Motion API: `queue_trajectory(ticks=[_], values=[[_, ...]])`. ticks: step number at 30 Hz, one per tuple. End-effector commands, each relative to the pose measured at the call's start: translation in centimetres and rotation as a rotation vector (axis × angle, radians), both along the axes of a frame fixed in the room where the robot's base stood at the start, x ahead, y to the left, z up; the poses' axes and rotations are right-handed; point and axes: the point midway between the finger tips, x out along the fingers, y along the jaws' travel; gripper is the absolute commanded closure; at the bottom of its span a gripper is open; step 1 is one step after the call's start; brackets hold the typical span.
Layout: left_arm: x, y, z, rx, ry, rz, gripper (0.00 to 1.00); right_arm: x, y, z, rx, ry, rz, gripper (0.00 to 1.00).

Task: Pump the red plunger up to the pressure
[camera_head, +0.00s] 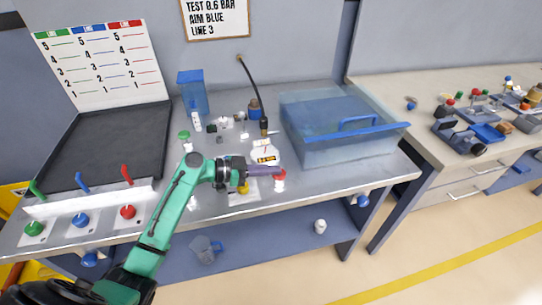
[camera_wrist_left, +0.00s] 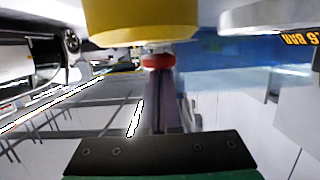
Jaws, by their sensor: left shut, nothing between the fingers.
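The red plunger (camera_head: 280,175) stands near the front edge of the grey bench, right of the middle, with a white part below it. My left gripper (camera_head: 274,171) reaches it from the left, its slim purple fingers together and empty. In the left wrist view the red knob (camera_wrist_left: 160,61) sits at the tips of the closed fingers (camera_wrist_left: 162,85); I cannot tell whether they touch it. A white gauge with a yellow and black display (camera_head: 265,155) stands just behind the fingers. Its display (camera_wrist_left: 298,40) shows partly in the wrist view. My right gripper is not in view.
A yellow part (camera_head: 243,186) lies under my left wrist. A clear blue tank (camera_head: 345,148) stands to the right. A dark hose (camera_head: 252,83) hangs behind the gauge. A sign (camera_head: 214,17) reads "TEST 0.6 BAR". Green, blue and red valves line the left front.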

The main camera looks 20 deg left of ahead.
Motion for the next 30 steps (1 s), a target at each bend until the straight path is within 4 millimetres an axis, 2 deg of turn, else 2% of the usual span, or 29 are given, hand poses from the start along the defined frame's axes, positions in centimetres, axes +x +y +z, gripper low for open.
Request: queue_trajectory(ticks=[5,21,25,30], values=[[0.0,0.0,2.8,0.005,-0.005,-0.002,1.00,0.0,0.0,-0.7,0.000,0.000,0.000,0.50],[0.0,0.0,16.3,0.003,-0.007,0.001,1.00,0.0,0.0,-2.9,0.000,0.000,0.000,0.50],[0.0,0.0,18.6,0.001,-0.006,0.001,1.00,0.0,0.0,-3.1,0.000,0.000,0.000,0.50],[-0.1,0.0,19.7,0.001,-0.002,0.001,1.00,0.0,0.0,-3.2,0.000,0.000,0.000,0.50]])
